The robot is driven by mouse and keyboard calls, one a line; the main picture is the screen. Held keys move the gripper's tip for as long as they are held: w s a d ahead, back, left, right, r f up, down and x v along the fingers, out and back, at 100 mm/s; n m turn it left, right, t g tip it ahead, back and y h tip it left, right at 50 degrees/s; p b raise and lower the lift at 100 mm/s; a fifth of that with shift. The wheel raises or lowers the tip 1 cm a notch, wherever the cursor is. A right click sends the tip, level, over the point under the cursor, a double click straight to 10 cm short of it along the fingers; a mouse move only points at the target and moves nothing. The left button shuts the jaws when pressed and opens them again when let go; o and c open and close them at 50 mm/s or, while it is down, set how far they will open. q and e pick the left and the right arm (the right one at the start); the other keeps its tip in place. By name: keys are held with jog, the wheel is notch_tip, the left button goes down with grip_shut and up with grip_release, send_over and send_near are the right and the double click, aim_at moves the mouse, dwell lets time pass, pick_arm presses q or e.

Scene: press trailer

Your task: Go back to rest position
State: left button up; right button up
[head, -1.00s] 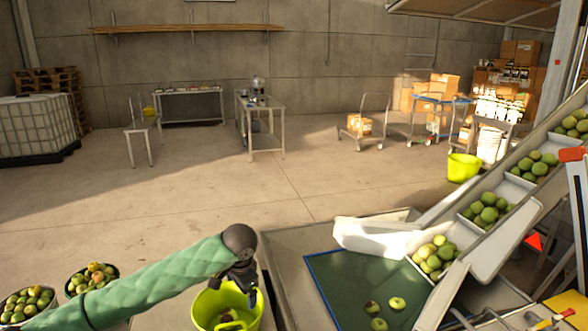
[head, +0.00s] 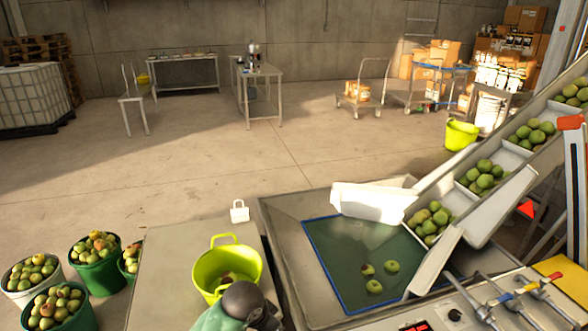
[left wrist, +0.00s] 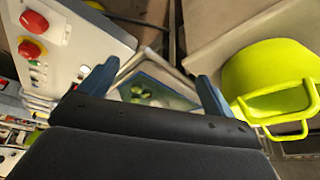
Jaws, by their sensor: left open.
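My left arm, in its green sleeve, shows at the bottom of the head view, with its dark wrist joint (head: 245,300) in front of the yellow-green bucket. In the left wrist view my left gripper (left wrist: 155,88) is open, its two blue-grey fingers spread with nothing between them. The yellow-green bucket (head: 210,282) stands on the grey table (head: 165,270) with some apples in it; it also shows at the right of the left wrist view (left wrist: 265,75). My right gripper is in neither view.
A sorting tray (head: 330,265) with a few apples lies right of the bucket, below an inclined conveyor (head: 468,213). A control panel with levers (head: 495,305) is at the lower right. Apple-filled buckets (head: 97,272) stand on the floor at left.

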pick_arm(q)
jog(key=s+a+f+n+y, duration=0.1)
jog(key=s+a+f+n, duration=0.15)
jog(key=s+a, duration=0.4)
jog(key=s+a+f+n+y, duration=0.1)
jog(key=s+a+f+n, duration=0.2)
jog(key=s, duration=0.7)
jog(key=s+a+f+n+y, duration=0.1)
jog(key=s+a+f, duration=0.1)
jog(key=s+a, duration=0.5)
notch_tip(320, 180, down, 23)
jog(key=w+d+b, duration=0.1)
jog(key=w+d, duration=0.1)
jog(key=d, duration=0.1)
jog(key=s+f+b, duration=0.1)
jog(key=s+f, duration=0.3)
jog(key=f, duration=1)
jog(key=s+f+g+b, duration=0.1)
jog(key=s+f, duration=0.4)
jog(key=f, duration=0.9)
jog(key=shift+g+h, duration=0.3)
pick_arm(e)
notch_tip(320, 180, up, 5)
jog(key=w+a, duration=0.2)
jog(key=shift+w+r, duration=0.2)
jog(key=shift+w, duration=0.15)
pick_arm(q)
jog(key=shift+f, duration=0.1)
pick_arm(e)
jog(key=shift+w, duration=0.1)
